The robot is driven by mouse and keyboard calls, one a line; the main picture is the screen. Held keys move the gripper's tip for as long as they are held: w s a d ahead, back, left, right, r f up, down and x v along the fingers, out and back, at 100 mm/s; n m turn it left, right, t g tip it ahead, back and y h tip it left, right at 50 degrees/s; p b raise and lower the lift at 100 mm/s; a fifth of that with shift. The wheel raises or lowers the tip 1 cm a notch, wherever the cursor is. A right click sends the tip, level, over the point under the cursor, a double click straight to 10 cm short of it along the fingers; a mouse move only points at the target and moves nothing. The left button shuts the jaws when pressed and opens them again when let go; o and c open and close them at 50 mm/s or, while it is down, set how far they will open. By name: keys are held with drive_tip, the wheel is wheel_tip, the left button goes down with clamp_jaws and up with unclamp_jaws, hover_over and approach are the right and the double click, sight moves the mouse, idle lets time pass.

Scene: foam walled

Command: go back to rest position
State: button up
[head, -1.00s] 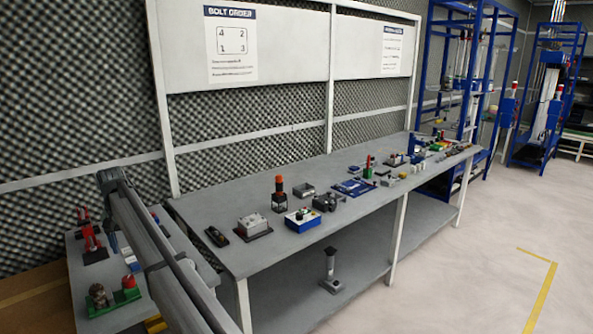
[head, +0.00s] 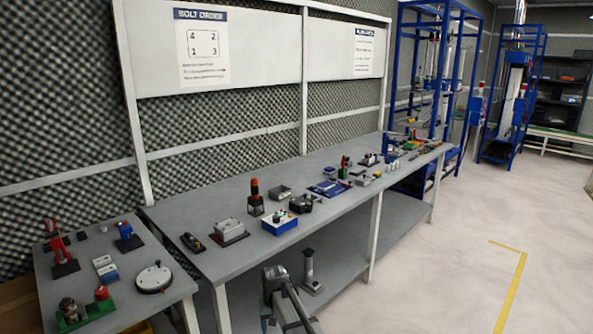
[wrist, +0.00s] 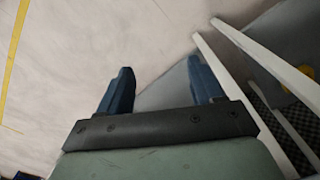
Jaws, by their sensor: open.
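My gripper (wrist: 160,90) shows in the wrist view with its two dark blue fingers spread apart and nothing between them. Behind the fingers are pale floor and part of a grey bench with white legs. In the head view, part of my arm (head: 285,298) shows low in the middle, in front of the long workbench. The fingers cannot be made out there.
The long grey workbench (head: 222,262) carries several small devices. A lower side table (head: 120,312) at left holds a round white disc (head: 154,278) and red and blue fixtures. Blue racks (head: 512,95) stand at the back right. The floor (head: 430,270) at right is clear.

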drive_tip(key=s+d+f+m, duration=0.1)
drive_tip(key=s+d+f, duration=0.4)
drive_tip(key=s+d, duration=0.55)
drive_tip(key=s+d+f+m, duration=0.1)
drive_tip(key=s+d+f, duration=0.3)
drive_tip(key=s+d, duration=0.7)
drive_tip(key=s+d+f+g, duration=0.1)
drive_tip(key=s+f+g, duration=0.2)
drive_tip(key=s+f, duration=0.7)
drive_tip(key=s+d+f+g, duration=0.1)
drive_tip(key=s+f+g, duration=0.2)
drive_tip(key=s+f, duration=0.7)
drive_tip(key=s, duration=0.5)
drive_tip(key=shift+s+d+f+g, duration=0.2)
drive_tip(key=shift+s+f+g, duration=0.1)
drive_tip(key=shift+s+g, duration=0.1)
